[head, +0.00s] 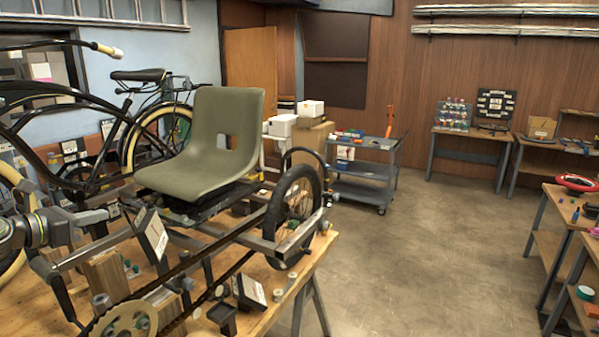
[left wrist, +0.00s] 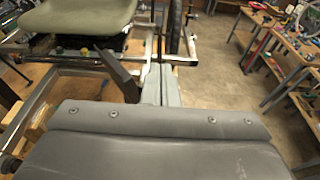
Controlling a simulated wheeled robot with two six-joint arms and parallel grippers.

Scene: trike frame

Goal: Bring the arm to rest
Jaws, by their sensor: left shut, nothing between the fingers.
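My left arm comes in from the left edge of the head view, over the near-left part of the workbench. My left gripper (head: 104,213) is at its end, beside the trike frame (head: 268,246). In the left wrist view the two grey fingers of the gripper (left wrist: 161,82) lie together, shut with nothing between them, and point toward the frame's metal tubes. The olive-green seat (head: 205,140) sits on the frame; its lower part shows at the top left of the left wrist view (left wrist: 80,16). My right gripper is in neither view.
The wooden workbench (head: 262,272) carries the frame, wooden blocks and small parts. A black wheel (head: 318,195) stands at the frame's right side. A bicycle stands behind at the left. A grey cart (head: 362,170) and side tables (head: 470,136) stand farther back. The floor (head: 420,250) between is clear.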

